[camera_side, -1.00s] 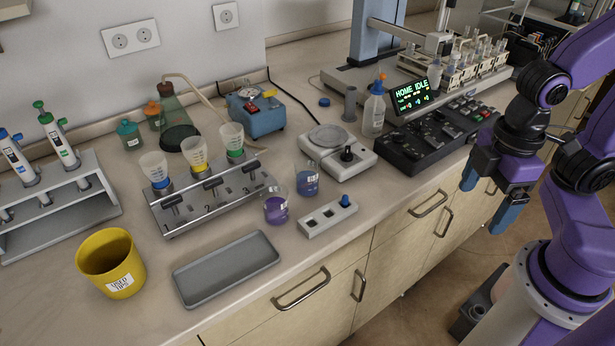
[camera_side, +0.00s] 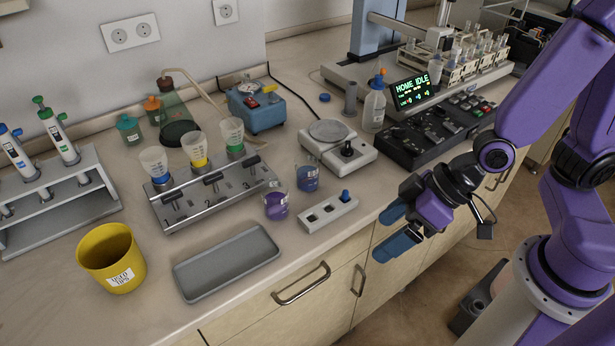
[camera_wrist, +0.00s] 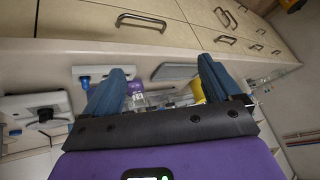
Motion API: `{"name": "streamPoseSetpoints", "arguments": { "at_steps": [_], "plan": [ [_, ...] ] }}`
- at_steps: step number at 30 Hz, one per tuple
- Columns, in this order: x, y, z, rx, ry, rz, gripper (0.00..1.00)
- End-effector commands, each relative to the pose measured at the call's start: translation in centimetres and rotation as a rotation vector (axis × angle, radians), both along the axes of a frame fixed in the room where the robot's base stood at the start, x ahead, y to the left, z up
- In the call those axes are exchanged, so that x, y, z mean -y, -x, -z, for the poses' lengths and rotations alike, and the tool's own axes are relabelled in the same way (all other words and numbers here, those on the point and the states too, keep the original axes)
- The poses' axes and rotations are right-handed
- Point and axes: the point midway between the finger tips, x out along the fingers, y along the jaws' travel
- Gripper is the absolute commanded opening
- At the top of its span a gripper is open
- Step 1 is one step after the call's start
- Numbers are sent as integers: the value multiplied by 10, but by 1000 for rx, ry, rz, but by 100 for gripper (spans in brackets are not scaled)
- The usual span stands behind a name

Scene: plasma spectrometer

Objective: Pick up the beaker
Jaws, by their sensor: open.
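I cannot tell which one the task means. My gripper (camera_side: 380,237) is open and empty, with blue fingers pointing left. It is in front of the bench edge, right of both beakers and apart from them. In the wrist view, the blue fingers (camera_wrist: 162,66) are spread and face the bench front. A purple patch, likely a beaker, shows beside the left finger there, partly hidden.
A small grey block with a blue knob (camera_side: 328,214) stands right of the front beaker. A grey tray (camera_side: 227,264), a funnel stand (camera_side: 215,199), a balance (camera_side: 338,152) and a yellow bin (camera_side: 111,260) are nearby. Drawer handles (camera_side: 302,285) stick out from the bench front.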

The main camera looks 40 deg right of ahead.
Motion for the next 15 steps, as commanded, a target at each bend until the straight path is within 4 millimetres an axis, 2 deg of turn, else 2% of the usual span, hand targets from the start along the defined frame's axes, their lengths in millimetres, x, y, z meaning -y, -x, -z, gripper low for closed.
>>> {"name": "streamPoseSetpoints", "arguments": {
  "at_steps": [5, 9, 15],
  "plan": [
    [6, -40, 15, 161, -43, 201, 91],
    [23, -70, 18, 323, -48, 343, 91],
    [49, -94, 13, 517, -29, 466, 91]
  ]
}}
